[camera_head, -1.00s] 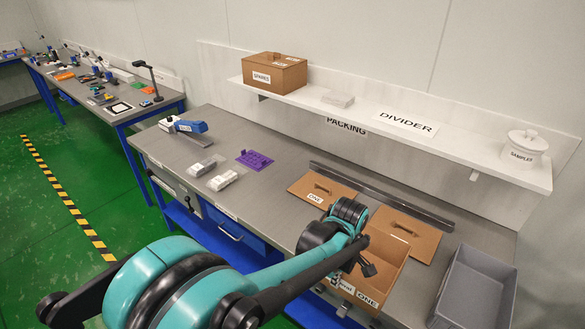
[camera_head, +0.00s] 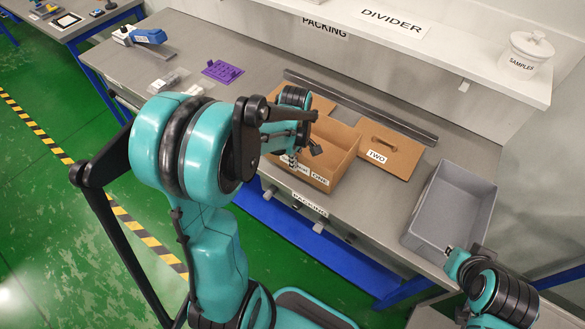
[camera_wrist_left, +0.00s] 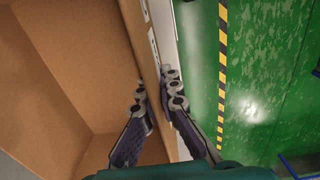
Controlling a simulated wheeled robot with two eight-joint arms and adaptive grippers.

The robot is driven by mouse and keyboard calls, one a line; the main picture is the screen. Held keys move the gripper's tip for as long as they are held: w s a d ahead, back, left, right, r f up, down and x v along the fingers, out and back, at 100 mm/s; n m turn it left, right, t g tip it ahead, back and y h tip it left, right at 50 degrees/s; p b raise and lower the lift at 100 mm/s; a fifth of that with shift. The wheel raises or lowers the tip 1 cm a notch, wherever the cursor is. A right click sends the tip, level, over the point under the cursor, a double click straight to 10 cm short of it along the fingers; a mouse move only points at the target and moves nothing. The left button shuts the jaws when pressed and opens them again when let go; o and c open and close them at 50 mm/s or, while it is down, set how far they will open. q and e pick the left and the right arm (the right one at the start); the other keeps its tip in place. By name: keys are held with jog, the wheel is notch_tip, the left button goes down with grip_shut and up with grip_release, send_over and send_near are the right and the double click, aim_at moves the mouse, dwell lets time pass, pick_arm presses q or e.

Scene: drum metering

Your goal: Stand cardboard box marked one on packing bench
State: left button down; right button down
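The open brown cardboard box marked ONE (camera_head: 346,150) stands upright at the front edge of the packing bench (camera_head: 365,222), its label facing the front. My left gripper (camera_head: 292,162) is at the box's front wall. In the left wrist view, its fingers (camera_wrist_left: 154,90) straddle that wall (camera_wrist_left: 128,20), one inside and one outside, and appear closed on it. The box looks empty where its inside shows. My right gripper (camera_head: 456,260) is at the lower right, beside the grey tray; its fingers are too small to read.
The grey tray (camera_head: 432,240) is at right. A purple part (camera_head: 222,71) lies at left; the shelf (camera_head: 440,70) overhangs the back.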

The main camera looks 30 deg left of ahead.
aim_at(293, 172)
pick_arm(q)
jog(key=shift+a+f, duration=0.4)
jog(key=shift+f+b, duration=0.75)
jog(key=shift+f, duration=1.05)
jog(key=c, duration=1.7)
grip_release()
jog(key=shift+f, duration=0.1)
